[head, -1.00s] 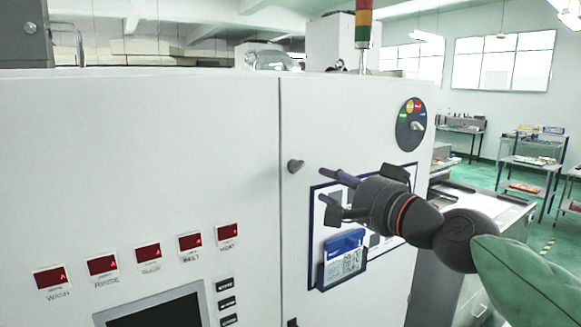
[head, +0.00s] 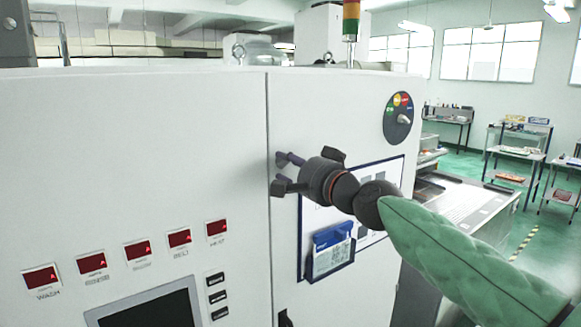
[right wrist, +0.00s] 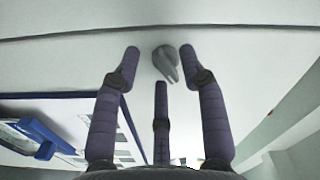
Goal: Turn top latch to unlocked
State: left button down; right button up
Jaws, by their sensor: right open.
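The top latch (right wrist: 166,63) is a grey knob with a pointed handle on the cabinet door, beside the door seam. In the right wrist view it lies between and just ahead of my fingertips, with its handle slanting down to the right. I cannot tell whether a finger touches it. My right gripper (head: 280,172) is open, with its fingers spread around the latch at the door's upper left edge. It also shows in the right wrist view (right wrist: 160,66). In the head view the fingers mostly hide the latch. My left gripper is not in view.
A lower latch (head: 285,318) sits on the same seam. A framed panel (head: 385,172) and a blue document holder (head: 332,250) are on the door below my right gripper. A rotary switch (head: 398,117) is at upper right. Red displays (head: 138,250) line the left panel.

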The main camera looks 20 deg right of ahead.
jog(key=shift+s, duration=0.1)
grip_shut()
